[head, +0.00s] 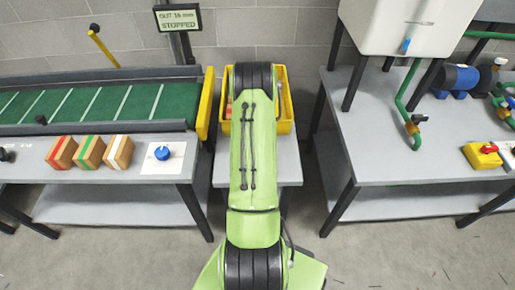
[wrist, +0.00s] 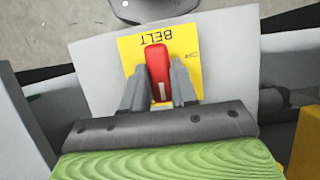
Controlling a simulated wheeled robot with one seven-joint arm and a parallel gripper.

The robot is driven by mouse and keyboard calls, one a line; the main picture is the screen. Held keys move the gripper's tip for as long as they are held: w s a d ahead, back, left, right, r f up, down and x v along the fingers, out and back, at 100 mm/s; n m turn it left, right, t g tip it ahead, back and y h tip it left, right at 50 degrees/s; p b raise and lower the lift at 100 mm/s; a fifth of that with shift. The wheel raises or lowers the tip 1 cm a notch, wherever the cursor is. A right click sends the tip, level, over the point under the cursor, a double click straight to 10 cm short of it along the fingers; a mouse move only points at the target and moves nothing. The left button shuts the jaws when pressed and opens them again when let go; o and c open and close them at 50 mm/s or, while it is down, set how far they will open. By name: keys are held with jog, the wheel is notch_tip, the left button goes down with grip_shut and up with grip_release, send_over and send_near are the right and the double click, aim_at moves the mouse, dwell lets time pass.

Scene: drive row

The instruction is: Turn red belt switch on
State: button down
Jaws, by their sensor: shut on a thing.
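The red belt switch (wrist: 157,62) is a red lever with a white mark on a yellow plate (wrist: 187,38) in the wrist view. The plate reads BELT, upside down in this view, with OFF to the right of the lever. The lever stands nearly upright in the picture. My gripper (wrist: 158,82) is shut on the lever, one grey finger on each side. The fingers hide part of the plate. In the head view my green arm covers the gripper and this switch. A sign (head: 178,19) behind the conveyor reads STOPPED.
A green conveyor (head: 90,105) runs along the left table, with several striped wooden blocks (head: 88,152) and a blue knob (head: 163,153) in front. A yellow bin (head: 286,118) is partly behind my arm. The right table (head: 375,150) holds a white tank (head: 400,25), pipes and a yellow box (head: 476,157).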

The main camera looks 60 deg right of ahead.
jog(key=c, duration=0.9)
grip_release()
jog(key=shift+f, duration=0.15)
jog(key=p+v, duration=0.3)
jog(key=v, duration=1.3)
jog(key=shift+p, duration=0.4)
jog(key=shift+f, duration=0.1)
